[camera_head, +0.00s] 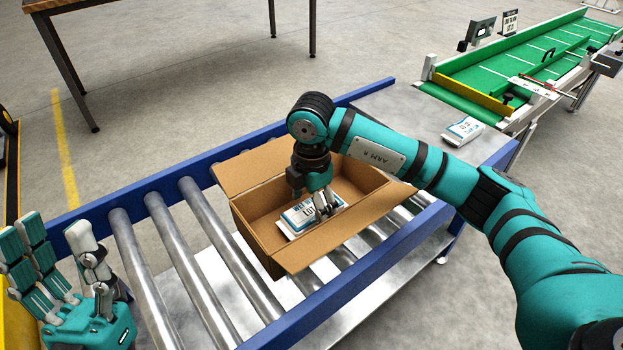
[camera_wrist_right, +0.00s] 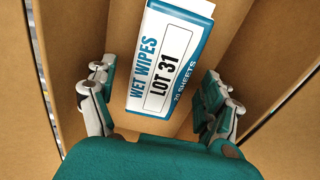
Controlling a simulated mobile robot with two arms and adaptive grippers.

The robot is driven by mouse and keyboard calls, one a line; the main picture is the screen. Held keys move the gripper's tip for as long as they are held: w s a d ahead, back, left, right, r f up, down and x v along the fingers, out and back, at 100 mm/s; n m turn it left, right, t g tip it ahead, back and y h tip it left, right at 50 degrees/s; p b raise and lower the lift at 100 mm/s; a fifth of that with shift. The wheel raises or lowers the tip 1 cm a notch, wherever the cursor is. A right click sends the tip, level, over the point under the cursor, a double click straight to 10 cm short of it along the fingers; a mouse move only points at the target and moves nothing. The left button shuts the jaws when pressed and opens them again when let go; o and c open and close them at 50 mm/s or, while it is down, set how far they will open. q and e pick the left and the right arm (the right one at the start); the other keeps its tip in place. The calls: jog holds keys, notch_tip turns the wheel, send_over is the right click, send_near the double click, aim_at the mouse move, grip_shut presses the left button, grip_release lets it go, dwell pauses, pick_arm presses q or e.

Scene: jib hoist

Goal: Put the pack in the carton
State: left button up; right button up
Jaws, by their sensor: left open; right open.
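The pack (camera_head: 299,218), white and blue and marked "WET WIPES LOT 31", is inside the open brown carton (camera_head: 262,172). In the right wrist view the pack (camera_wrist_right: 168,58) lies label up between the open fingers, with a gap on each side. My right gripper (camera_head: 322,203) reaches down into the carton, open, over the pack. The right wrist view shows this gripper (camera_wrist_right: 158,98) with carton walls around it. My left gripper (camera_head: 72,262) is open and empty at the lower left, away from the carton. Whether the pack rests fully on the carton floor is hard to tell.
The carton stands on a roller conveyor (camera_head: 195,232) with blue rails. Another white pack (camera_head: 462,130) lies on the grey plate (camera_head: 405,108) at the conveyor's far right end. A green belt conveyor (camera_head: 510,65) stands beyond. A table (camera_head: 150,8) is at the back left.

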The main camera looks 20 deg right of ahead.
aim_at(311, 209)
notch_tip(311, 209, up, 6)
jog(key=shift+p, duration=1)
pick_arm(q)
jog(key=w+d+f+g+y+p, duration=0.1)
jog(key=w+f+g+y, duration=0.2)
jog(key=w+f+g, duration=0.6)
jog(key=shift+w+d+f+g+y, duration=0.15)
jog(key=shift+w+f+g+y, duration=0.2)
jog(key=shift+w+f, duration=0.45)
pick_arm(e)
notch_tip(311, 209, up, 5)
jog(key=shift+f, duration=0.1)
pick_arm(q)
jog(key=shift+w+r, duration=0.1)
jog(key=shift+r, duration=0.05)
